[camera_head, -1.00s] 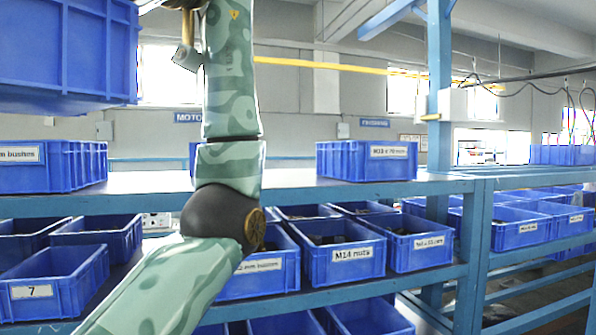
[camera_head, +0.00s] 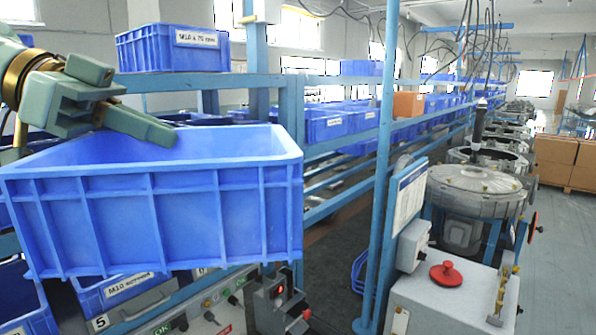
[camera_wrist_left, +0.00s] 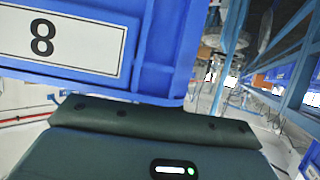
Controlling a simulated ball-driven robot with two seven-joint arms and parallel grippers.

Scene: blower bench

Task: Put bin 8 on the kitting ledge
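Bin 8 is a large blue open bin (camera_head: 150,215) with ribbed walls, at the left of the head view. It hangs slightly tilted in front of the racks. Its white label "8" shows on the bin in the left wrist view (camera_wrist_left: 165,50). My left gripper (camera_head: 140,122) is at the bin's far rim on the left and appears shut on it; the rim hides part of the fingers. In the left wrist view the gripper body is right below the label. My right gripper is not in view. I cannot tell which surface is the kitting ledge.
A blue rack shelf with a labelled bin (camera_head: 172,48) stands behind. Lower bins and a control panel (camera_head: 205,310) are below bin 8. A blue post (camera_head: 381,170), a white box with a red button (camera_head: 446,273) and round machines (camera_head: 470,190) stand right.

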